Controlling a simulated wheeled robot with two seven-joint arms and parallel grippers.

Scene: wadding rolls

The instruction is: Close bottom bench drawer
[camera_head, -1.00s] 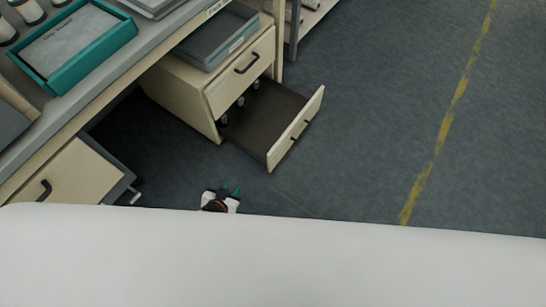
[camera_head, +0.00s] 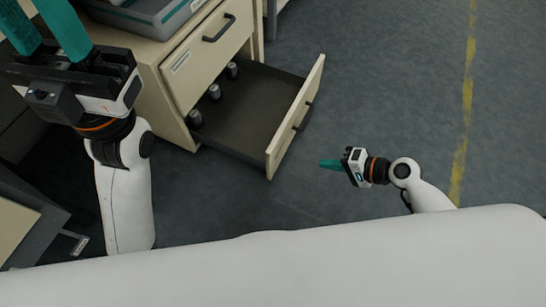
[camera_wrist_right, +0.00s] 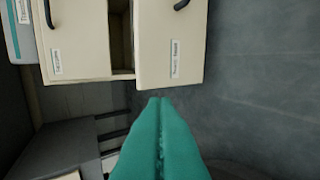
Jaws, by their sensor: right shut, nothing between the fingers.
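The bottom bench drawer (camera_head: 240,118) is pulled out from the cream cabinet, with several small dark cylinders at its back. Its cream front (camera_head: 297,115) has a dark handle; the front also shows in the right wrist view (camera_wrist_right: 168,60). My right gripper (camera_head: 323,163) is shut and empty, low in front of the drawer and to its right, with its teal fingers pointing toward the drawer front. The fingertips (camera_wrist_right: 158,100) show just below the front in the right wrist view, and contact is not evident. My left gripper (camera_head: 45,30) is open, its teal fingers apart, at the upper left.
The shut upper drawer (camera_head: 205,60) is above the open one, with a grey tray (camera_head: 150,18) on the cabinet top. Another cabinet (camera_head: 15,225) is at the lower left. The floor (camera_head: 400,80) to the right is clear, with a worn yellow line (camera_head: 467,95).

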